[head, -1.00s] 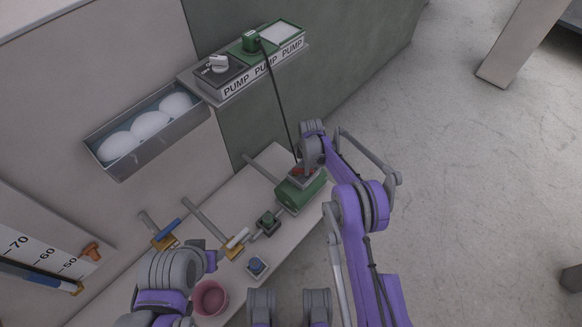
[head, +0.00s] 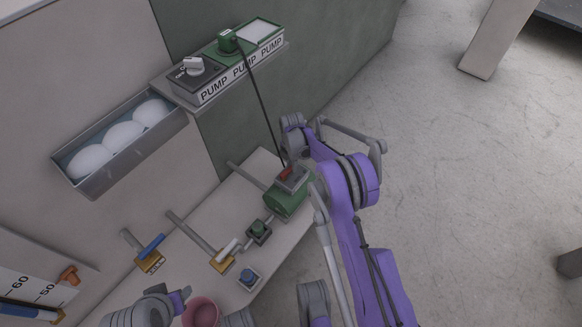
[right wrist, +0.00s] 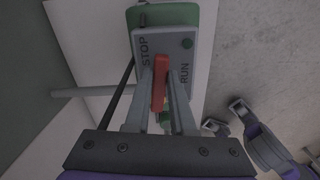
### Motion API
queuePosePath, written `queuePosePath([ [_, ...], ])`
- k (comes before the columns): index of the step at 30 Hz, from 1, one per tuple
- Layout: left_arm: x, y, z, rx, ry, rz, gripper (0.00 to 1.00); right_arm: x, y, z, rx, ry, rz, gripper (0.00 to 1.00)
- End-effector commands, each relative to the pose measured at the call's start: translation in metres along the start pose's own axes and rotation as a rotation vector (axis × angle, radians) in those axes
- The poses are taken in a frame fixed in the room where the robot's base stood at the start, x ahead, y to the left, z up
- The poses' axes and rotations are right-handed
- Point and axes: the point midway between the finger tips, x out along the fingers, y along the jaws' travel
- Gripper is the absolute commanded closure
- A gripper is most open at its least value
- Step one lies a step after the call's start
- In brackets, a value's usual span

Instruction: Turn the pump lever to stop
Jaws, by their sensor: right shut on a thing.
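The green pump (head: 286,196) stands at the far end of the bench, with a grey switch plate (right wrist: 187,44) on top. The plate is marked STOP on its left and RUN on its right in the right wrist view. A red pump lever (right wrist: 159,82) stands at the plate's middle, roughly along the picture's vertical, between the two labels. It also shows in the head view (head: 285,173). My right gripper (right wrist: 160,76) is shut on the lever, one finger on each side. My left arm shows at the bottom left of the head view; its fingers are not visible.
A shelf with PUMP labels (head: 238,81) and a black cable (head: 262,108) running to the pump is behind. A tray of white domes (head: 120,150) hangs at left. Valves with blue (head: 151,247) and white handles and a pink cup (head: 201,312) are on the bench (head: 205,213).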

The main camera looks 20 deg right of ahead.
Motion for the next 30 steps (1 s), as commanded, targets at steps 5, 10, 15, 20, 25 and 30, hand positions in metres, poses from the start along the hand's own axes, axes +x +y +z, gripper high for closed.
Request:
queuePosePath([
  [5, 0.0051, 0.0, 0.0012, 0.0, -0.001, 0.0, 0.5, 0.0002, 0.0045, -0.0011, -0.09, 0.002, 0.0, 1.0],
  [10, 0.0071, 0.0, 0.0017, 0.0, -0.002, 0.0, 0.5, -0.0001, 0.0066, -0.0015, -0.141, 0.001, 0.0, 1.0],
  [15, 0.0078, 0.0, 0.0019, 0.0, -0.002, 0.0, 0.5, -0.0005, 0.0075, -0.0016, -0.164, 0.001, 0.0, 1.0],
  [20, 0.0079, 0.0, 0.0019, 0.0, -0.002, 0.0, 0.5, -0.0006, 0.0077, -0.0016, -0.169, 0.001, 0.0, 1.0],
  [25, 0.0078, 0.0, 0.0019, 0.0, -0.002, 0.0, 0.5, -0.0007, 0.0078, -0.0016, -0.169, 0.001, 0.0, 1.0],
  [30, 0.0078, 0.0, 0.0019, 0.0, -0.002, 0.0, 0.5, -0.0006, 0.0077, -0.0016, -0.168, 0.001, 0.0, 0.58],
])
